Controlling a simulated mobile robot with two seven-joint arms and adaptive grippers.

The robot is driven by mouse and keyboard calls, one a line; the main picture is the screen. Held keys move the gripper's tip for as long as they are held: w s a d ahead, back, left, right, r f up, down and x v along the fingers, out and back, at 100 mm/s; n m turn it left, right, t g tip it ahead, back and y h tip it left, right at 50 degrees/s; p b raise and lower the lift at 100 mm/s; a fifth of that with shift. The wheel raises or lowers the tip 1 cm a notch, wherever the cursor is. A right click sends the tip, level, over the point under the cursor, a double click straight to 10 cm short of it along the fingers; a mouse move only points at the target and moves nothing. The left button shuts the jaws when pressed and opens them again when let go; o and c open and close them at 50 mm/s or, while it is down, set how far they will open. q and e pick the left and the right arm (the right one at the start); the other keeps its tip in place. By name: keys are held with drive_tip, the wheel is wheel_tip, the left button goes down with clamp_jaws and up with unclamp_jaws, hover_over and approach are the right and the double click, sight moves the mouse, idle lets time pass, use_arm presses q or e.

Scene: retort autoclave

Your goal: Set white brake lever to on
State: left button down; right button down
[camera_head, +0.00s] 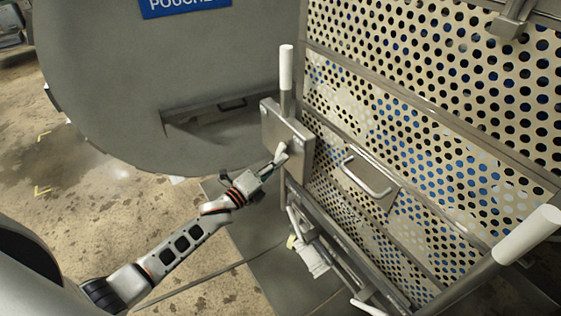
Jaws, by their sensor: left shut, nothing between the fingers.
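A short white lever (281,154) sticks out of a square metal plate (292,133) on the near left corner of the perforated cart; I take it to be the brake lever. No on or off marking is readable. My left gripper (273,168) is shut and empty, with its fingertips at the lower side of the lever. I cannot tell whether they touch it. My right gripper is not in view.
The perforated cart (372,122) has a metal pull handle (366,176) and white-gripped posts at left (286,68) and right (527,235). A large grey round door (165,85) with a blue sign stands behind. Stained floor (85,180) is open at left.

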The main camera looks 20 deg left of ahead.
use_arm(q)
drive_tip(key=shift+w+a+r+n+p, duration=0.3)
drive_tip(key=shift+r+n+p, duration=0.15)
drive_tip(key=shift+p, duration=0.1)
drive_tip(key=shift+w+a+r+n+p, duration=0.15)
drive_tip(key=shift+a+r+n+p, duration=0.1)
drive_tip(key=shift+r+n+p, duration=0.2)
drive_tip(key=shift+w+a+r+n+y+p, duration=0.2)
drive_tip(key=shift+a+n+y+p, duration=0.1)
drive_tip(key=shift+n+p, duration=0.25)
drive_tip(key=w+a+n+g+p, duration=0.1)
drive_tip(key=w+a+n, duration=0.3)
drive_tip(key=a, duration=0.1)
drive_tip(key=shift+w+a+f+n+g, duration=0.15)
drive_tip(key=shift+a+f+n+g, duration=0.15)
drive_tip(key=shift+a+n+g, duration=0.1)
drive_tip(key=shift+r, duration=0.15)
